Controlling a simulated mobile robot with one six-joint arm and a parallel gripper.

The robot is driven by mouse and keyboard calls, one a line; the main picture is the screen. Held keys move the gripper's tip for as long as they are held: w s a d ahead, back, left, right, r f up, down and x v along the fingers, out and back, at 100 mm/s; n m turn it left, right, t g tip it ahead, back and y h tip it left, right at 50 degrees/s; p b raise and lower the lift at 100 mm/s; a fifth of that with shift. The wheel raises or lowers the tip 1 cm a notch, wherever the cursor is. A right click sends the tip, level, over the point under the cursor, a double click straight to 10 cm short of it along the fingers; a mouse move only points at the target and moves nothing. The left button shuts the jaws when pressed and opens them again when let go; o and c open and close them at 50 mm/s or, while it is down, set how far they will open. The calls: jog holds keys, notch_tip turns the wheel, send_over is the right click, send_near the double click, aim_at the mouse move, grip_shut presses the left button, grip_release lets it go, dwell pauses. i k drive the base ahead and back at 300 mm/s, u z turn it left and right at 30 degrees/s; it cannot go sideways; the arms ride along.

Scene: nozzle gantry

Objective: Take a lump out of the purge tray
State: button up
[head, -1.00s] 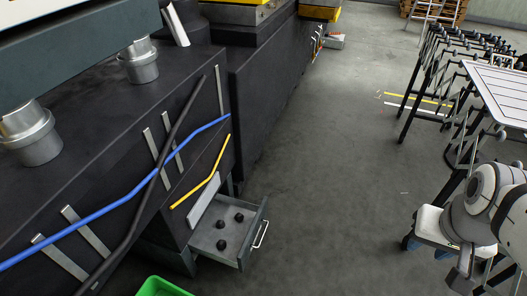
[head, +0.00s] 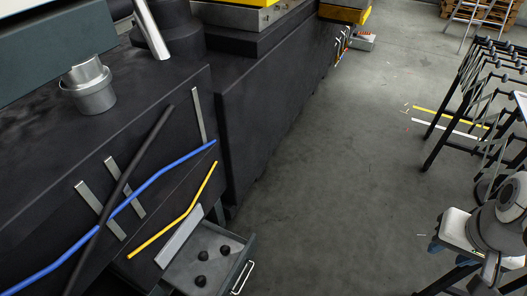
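The purge tray (head: 178,276) is a grey metal drawer that stands pulled out at the foot of the black machine, at the bottom centre-left of the head view. A white handle (head: 242,278) is on its right side. Three dark lumps lie apart inside it: one at the upper right (head: 225,250), one in the middle (head: 203,256) and one at the lower left (head: 201,281). The tray's near part is cut off by the bottom edge. My arm shows at the right edge, well away from the tray. No gripper fingers can be made out.
The black machine (head: 270,90) fills the left side, with blue (head: 150,181), yellow (head: 185,212) and black hoses on its face. Black racks (head: 470,100) stand at the right. The grey floor (head: 330,190) between is clear.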

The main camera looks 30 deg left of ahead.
aim_at(203, 256)
jog(key=i, duration=0.95)
jog(key=u, duration=2.9)
jog(key=i, duration=0.45)
jog(key=z, duration=0.3)
